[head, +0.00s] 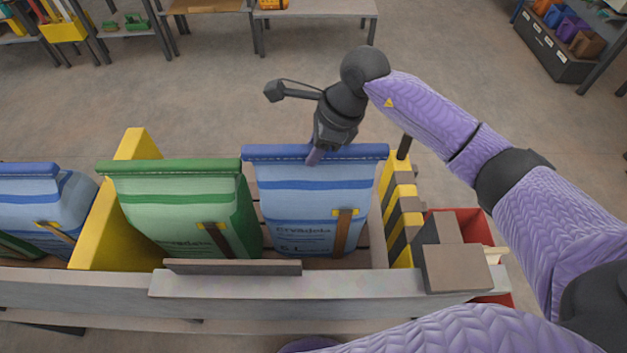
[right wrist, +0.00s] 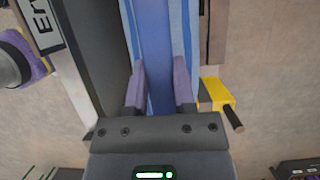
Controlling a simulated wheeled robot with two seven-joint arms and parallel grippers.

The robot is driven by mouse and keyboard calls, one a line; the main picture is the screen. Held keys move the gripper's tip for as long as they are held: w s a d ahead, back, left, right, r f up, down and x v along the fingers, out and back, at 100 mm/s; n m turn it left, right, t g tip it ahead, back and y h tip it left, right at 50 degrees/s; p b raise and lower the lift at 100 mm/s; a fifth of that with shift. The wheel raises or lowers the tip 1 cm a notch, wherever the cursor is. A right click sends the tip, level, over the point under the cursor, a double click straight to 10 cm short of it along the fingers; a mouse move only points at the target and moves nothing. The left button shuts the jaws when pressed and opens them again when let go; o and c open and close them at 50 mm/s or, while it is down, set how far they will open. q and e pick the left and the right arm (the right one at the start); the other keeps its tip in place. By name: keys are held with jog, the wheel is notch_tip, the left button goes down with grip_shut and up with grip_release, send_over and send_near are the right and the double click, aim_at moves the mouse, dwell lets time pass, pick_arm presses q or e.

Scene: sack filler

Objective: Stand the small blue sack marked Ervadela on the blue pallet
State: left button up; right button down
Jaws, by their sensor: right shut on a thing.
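The blue sack marked Ervadela (head: 308,200) stands upright in a bay of the grey-and-yellow rack, its dark blue top seam uppermost. It reads "5 L" and has a brown strip on its front. My right gripper (head: 314,156) is at the sack's top edge, shut on it. In the right wrist view, the two purple fingers (right wrist: 159,88) lie on either side of the sack's blue top (right wrist: 158,45). The sack's lower edge is partly hidden by the rack's front rail. My left gripper is not in view. No blue pallet shows in either view.
A green sack (head: 180,205) stands just left, and another blue sack (head: 40,200) is beyond the yellow divider (head: 105,225). A striped yellow-and-dark post (head: 402,215) and a red bin (head: 470,225) are close on the right. Open floor (head: 220,95) lies behind the rack.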

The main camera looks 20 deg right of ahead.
aim_at(315, 171)
jog(key=shift+f+b, duration=0.75)
jog(key=shift+f, duration=0.8)
notch_tip(315, 171, down, 3)
jog(key=b, duration=0.2)
jog(key=shift+f+b, duration=0.2)
jog(key=shift+b, duration=0.2)
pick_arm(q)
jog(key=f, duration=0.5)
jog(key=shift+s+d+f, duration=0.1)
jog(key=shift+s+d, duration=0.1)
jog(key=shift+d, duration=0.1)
pick_arm(e)
jog(key=shift+r, duration=0.1)
jog(key=shift+c, duration=1.8)
grip_release()
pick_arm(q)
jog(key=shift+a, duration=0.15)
pick_arm(e)
jog(key=p+v, duration=0.1)
jog(key=v, duration=0.8)
jog(key=shift+r, duration=0.1)
jog(key=shift+s+d+r, duration=0.1)
jog(key=shift+d+r, duration=0.05)
jog(key=shift+r, duration=0.2)
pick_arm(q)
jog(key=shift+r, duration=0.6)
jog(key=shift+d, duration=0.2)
